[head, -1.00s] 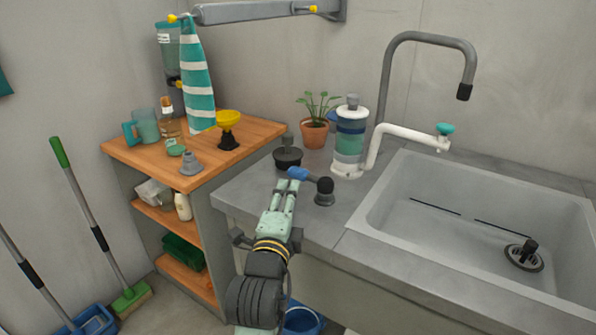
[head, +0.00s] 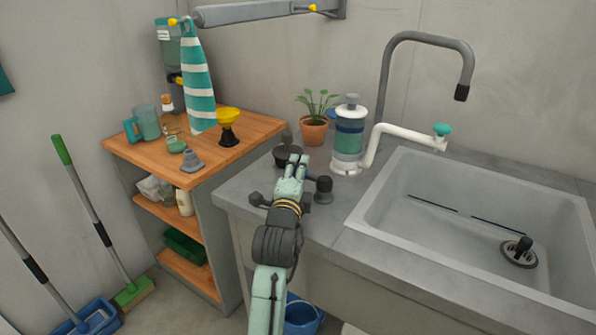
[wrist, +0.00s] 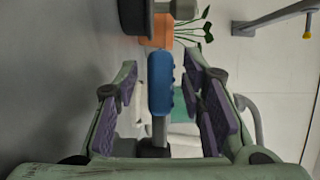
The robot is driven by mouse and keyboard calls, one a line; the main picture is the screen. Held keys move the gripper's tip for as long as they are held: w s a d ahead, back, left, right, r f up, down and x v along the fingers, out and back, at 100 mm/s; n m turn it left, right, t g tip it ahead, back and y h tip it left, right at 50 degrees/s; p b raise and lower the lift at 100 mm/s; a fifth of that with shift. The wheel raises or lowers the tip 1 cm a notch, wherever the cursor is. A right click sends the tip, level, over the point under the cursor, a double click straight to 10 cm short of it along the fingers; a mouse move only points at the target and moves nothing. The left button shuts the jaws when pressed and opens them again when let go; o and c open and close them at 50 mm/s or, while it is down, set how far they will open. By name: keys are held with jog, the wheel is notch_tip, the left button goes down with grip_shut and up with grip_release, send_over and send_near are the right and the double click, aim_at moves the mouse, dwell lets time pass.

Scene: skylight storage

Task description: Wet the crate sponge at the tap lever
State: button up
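My gripper (head: 292,160) is over the near left part of the sink counter, in front of the dark pot-like item. In the wrist view its purple-padded fingers (wrist: 162,95) are spread apart. A blue lever handle (wrist: 160,82) lies between them, with gaps on both sides. The grey spout (head: 462,92) arches over the sink. A white tap (head: 400,132) with a teal knob (head: 442,130) is beside it. I cannot make out a sponge.
A white and teal canister (head: 348,135), a potted plant (head: 313,130) and the dark pot-like item (head: 287,157) stand close to my gripper. The sink basin (head: 455,215) is open to the right. A wooden shelf unit at left holds a green crate (head: 184,246).

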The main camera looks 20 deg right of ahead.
jog(key=shift+c, duration=0.2)
grip_shut()
dwell(0.6)
